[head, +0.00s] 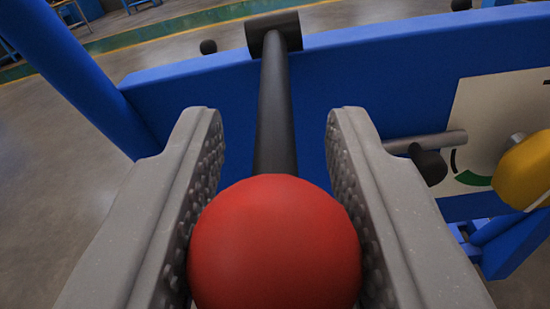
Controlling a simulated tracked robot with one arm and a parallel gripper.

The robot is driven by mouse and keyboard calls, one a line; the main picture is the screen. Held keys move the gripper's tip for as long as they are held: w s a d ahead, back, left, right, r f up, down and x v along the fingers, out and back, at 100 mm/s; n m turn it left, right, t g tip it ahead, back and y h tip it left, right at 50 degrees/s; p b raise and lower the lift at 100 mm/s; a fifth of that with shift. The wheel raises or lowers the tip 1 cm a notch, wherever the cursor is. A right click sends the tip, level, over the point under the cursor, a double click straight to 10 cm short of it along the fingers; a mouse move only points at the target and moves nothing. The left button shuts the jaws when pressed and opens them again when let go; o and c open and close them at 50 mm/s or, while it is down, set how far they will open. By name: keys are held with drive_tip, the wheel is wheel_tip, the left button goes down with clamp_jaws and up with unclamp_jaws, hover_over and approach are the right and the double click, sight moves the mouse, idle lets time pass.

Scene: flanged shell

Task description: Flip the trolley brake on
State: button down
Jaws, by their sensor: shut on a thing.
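The brake lever is a dark grey rod (273,110) with a red ball knob (275,245) on its near end. Its far end joins a dark pivot sleeve (273,34) at the top edge of the blue trolley beam (370,85). My gripper (275,215) has its two grey, studded fingers on either side of the red knob, shut on it. The rod runs away from me between the fingers. The lower part of the knob is cut off by the frame's bottom edge.
A white panel (492,108) with a green arc mark and a yellow knob (525,170) is at right. A grey bar with a dark knob (429,165) juts out just right of my right finger. A blue post (70,75) stands at left. Concrete floor lies beyond.

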sight(271, 161)
drive_tip(key=shift+w+r+g+p, duration=0.15)
drive_tip(key=shift+r+g+p, duration=1.35)
drive_tip(key=shift+p, duration=1.3)
drive_tip(key=r+g+p, duration=0.1)
drive_tip(key=p, duration=0.3)
drive_tip(key=w+r+g+y+p, duration=0.1)
drive_tip(key=r+p, duration=0.1)
drive_tip(key=p, duration=0.2)
drive_tip(key=shift+d+g, duration=0.15)
drive_tip(key=shift+g, duration=0.15)
drive_tip(key=p, duration=0.2)
drive_tip(key=w+r+p, duration=0.1)
drive_tip(key=p, duration=0.1)
drive_tip(key=shift+w+d+r, duration=0.1)
drive_tip(key=shift+d+r, duration=0.05)
drive_tip(key=shift+r, duration=0.15)
drive_tip(key=shift+w, duration=0.15)
drive_tip(key=c, duration=1.1)
unclamp_jaws()
drive_tip(key=shift+o, duration=0.2)
drive_tip(key=v, duration=1.3)
drive_tip(key=shift+s+r+p, duration=0.15)
drive_tip(key=shift+s+p, duration=0.15)
drive_tip(key=shift+s, duration=0.1)
